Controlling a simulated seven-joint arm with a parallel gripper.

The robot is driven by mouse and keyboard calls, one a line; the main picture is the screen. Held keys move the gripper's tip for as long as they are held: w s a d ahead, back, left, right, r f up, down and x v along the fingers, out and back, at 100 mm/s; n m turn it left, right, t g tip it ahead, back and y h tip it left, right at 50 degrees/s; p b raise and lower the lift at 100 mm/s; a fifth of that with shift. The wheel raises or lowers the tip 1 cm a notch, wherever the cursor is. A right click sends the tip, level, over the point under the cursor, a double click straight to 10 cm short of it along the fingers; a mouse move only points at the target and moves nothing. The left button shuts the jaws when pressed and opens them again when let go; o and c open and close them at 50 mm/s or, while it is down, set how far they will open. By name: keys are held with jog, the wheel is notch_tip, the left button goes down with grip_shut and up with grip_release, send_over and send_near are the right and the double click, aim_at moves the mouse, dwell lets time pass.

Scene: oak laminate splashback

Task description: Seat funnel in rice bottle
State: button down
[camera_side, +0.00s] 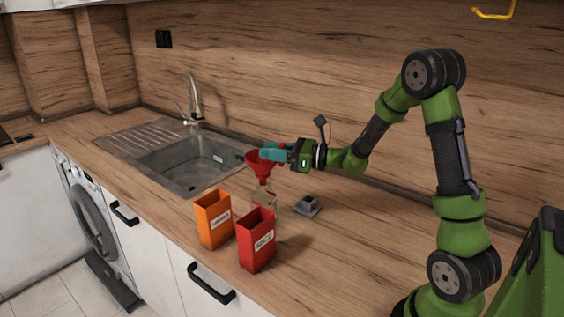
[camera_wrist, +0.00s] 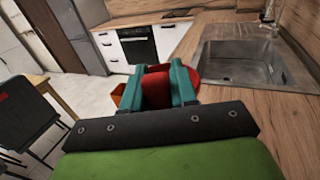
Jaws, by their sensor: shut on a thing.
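A red funnel (camera_side: 261,164) is in the side view, wide end up, spout pointing down. My gripper (camera_side: 273,153) is shut on the funnel at its rim side. In the wrist view my gripper (camera_wrist: 157,86) has its two teal fingers around a red part, with the red funnel (camera_wrist: 187,76) showing beyond them. A clear bottle (camera_side: 264,200) stands on the counter below the funnel, partly hidden behind the red box. The spout is at or just above the bottle's mouth; I cannot tell whether it is inside.
An orange box (camera_side: 213,221) and a red box (camera_side: 256,241), both labelled, stand in front of the bottle. A small grey block (camera_side: 307,206) sits to its right. The sink (camera_side: 190,160) and tap (camera_side: 194,100) are behind left. Counter to the right is clear.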

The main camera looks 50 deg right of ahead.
jog(key=shift+f, duration=0.7)
jog(key=c, duration=0.8)
grip_release()
jog(key=shift+s, duration=0.1)
jog(key=v, duration=1.6)
jog(key=shift+s+d, duration=0.2)
jog(key=shift+s, duration=0.15)
